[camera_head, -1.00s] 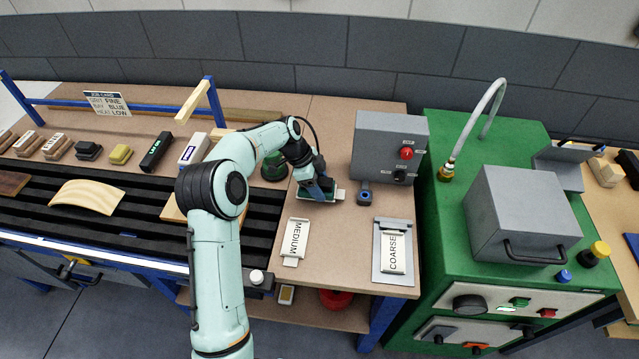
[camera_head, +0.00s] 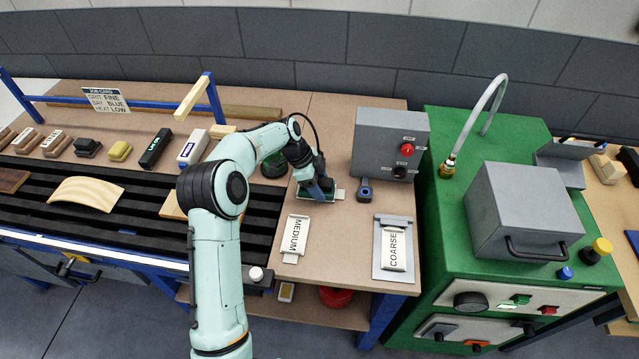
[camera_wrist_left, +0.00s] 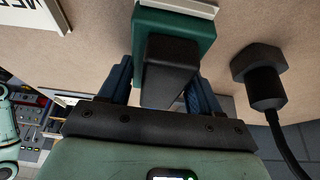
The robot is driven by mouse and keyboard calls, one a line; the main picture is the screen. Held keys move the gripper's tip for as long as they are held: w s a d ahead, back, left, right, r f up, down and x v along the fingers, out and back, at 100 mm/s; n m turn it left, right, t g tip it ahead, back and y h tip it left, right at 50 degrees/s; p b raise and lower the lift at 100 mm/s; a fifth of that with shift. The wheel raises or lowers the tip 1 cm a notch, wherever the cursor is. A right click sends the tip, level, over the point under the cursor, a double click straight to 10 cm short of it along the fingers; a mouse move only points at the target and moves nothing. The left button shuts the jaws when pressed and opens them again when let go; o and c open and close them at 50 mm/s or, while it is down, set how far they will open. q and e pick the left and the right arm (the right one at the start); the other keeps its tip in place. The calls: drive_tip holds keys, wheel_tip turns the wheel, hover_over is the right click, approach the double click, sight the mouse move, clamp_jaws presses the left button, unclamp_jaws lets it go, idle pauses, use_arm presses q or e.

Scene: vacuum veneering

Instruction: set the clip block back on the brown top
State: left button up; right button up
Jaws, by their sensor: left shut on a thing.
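The clip block (camera_wrist_left: 203,32) is dark green with a black grip and a pale strip at its far edge. My left gripper (camera_head: 321,190) is shut on it, with the two blue fingers (camera_wrist_left: 157,88) on either side of the black grip in the left wrist view. The block is at or just above the brown top (camera_head: 345,245), towards its back; I cannot tell whether it touches. In the head view my gripper hides most of it, and a pale end shows at the right. My right gripper is not in view.
The MEDIUM block (camera_head: 294,234) and the COARSE block (camera_head: 394,249) on its grey plate lie nearer the front. A grey control box (camera_head: 388,140) stands behind, with a blue-ringed dark piece (camera_head: 365,189) before it. The brown top between the labelled blocks is clear.

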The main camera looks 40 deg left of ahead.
use_arm(q)
drive_tip(key=o, duration=1.5)
drive_tip(key=v, duration=1.2)
drive_tip(key=shift+a+r+p, duration=0.1)
drive_tip(key=shift+r+p, duration=0.2)
drive_tip(key=shift+p, duration=0.05)
drive_tip(key=shift+s+a+r, duration=0.15)
drive_tip(key=shift+s+r, duration=0.05)
drive_tip(key=shift+r, duration=0.1)
